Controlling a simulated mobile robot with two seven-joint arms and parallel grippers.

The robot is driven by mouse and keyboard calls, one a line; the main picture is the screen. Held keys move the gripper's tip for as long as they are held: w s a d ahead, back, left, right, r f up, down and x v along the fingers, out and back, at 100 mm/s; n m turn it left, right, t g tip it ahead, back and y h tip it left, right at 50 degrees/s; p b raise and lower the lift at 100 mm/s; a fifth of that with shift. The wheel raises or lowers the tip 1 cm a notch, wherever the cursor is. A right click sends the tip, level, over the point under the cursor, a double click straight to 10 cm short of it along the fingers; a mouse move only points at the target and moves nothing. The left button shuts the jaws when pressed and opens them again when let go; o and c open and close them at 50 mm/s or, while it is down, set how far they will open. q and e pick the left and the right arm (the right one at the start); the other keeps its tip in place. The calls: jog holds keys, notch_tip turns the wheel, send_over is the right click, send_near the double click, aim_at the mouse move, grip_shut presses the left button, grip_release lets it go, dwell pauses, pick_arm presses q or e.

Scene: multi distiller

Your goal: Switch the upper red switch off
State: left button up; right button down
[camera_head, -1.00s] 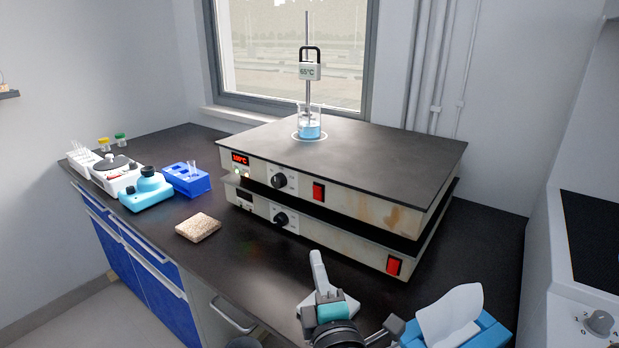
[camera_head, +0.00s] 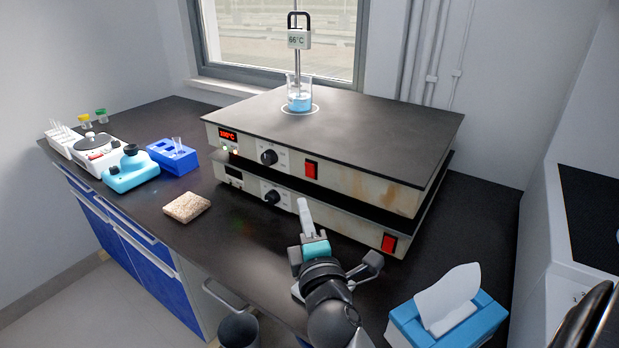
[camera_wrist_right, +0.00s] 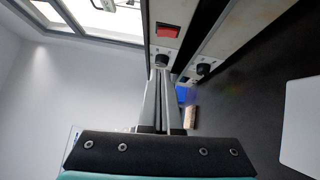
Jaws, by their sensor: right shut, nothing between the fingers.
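The upper hotplate (camera_head: 385,120) sits on a lower hotplate (camera_head: 345,220). The upper red switch (camera_head: 311,169) is on its front panel, right of a black knob (camera_head: 269,157); its display is lit red. A red switch in the right wrist view (camera_wrist_right: 168,31) appears to be this one. The lower red switch (camera_head: 388,243) is farther right and down. My right gripper (camera_head: 303,203) is shut and empty, its fingertips in front of the lower panel and below the upper switch. It also shows in the right wrist view (camera_wrist_right: 161,75). My left gripper is not in view.
A beaker of blue liquid (camera_head: 300,103) with a thermometer stands on the upper plate. A tissue box (camera_head: 475,325) is at the bench's front right. A sponge-like block (camera_head: 187,207), a blue rack (camera_head: 178,161) and small devices are on the left. Bench space around the sponge is clear.

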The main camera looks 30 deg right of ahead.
aim_at(306, 167)
jog(key=w+d, duration=0.4)
jog(key=w, duration=0.1)
jog(key=w+d+r, duration=0.1)
jog(key=w+d, duration=0.1)
jog(key=shift+w, duration=0.25)
